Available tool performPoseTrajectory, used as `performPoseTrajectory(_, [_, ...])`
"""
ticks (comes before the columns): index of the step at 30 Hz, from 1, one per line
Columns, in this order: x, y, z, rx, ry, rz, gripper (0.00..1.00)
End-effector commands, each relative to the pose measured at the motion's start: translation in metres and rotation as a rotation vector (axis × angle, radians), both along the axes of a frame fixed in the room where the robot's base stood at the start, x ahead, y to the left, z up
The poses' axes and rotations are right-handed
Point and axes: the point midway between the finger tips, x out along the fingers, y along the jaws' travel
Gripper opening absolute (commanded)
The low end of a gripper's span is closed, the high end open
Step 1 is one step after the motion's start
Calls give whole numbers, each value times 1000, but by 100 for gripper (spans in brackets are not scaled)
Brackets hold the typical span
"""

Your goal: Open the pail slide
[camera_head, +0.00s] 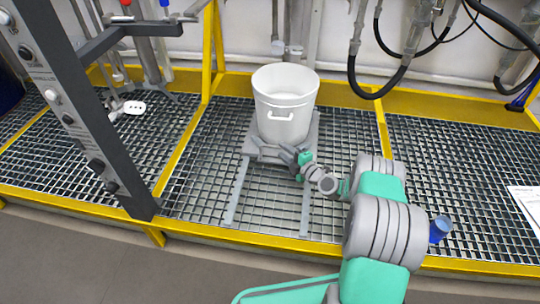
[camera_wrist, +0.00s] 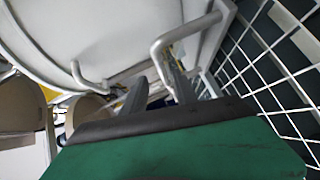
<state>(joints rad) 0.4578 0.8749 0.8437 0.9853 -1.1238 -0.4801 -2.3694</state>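The white pail (camera_head: 286,103) stands upright on the grey pail slide (camera_head: 249,141), a plate on two rails that run toward the front of the grating. My gripper (camera_head: 288,154) is low at the slide's front edge, just in front of the pail. A grey bar handle (camera_head: 268,152) shows at that edge. In the wrist view the fingers of my gripper (camera_wrist: 158,92) stand apart, with the bent end of the bar handle (camera_wrist: 186,31) close to or between them. I cannot tell whether they touch it. The pail (camera_wrist: 95,25) fills the upper left there.
Yellow frame beams (camera_head: 207,50) border the grating (camera_head: 190,190). A dark control post (camera_head: 75,100) rises at the left. Hoses (camera_head: 375,92) hang at the back right. A small blue cup (camera_head: 440,229) is beside my arm. The grating between the rails in front is clear.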

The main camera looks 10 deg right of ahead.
Motion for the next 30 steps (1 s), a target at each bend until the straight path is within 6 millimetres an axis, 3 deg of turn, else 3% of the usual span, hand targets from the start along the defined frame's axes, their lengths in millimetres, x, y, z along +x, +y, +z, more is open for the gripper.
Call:
performPoseTrajectory(1, [-1,-1,-10,-7,-19,-5,34])
performPoseTrajectory(8, [8,11,-11,-16,-35,4,34])
performPoseTrajectory(19, [63,39,-20,-16,-32,3,34])
performPoseTrajectory(28, [68,39,-18,-15,-31,-1,34])
performPoseTrajectory(30, [68,39,-18,-15,-31,-1,29])
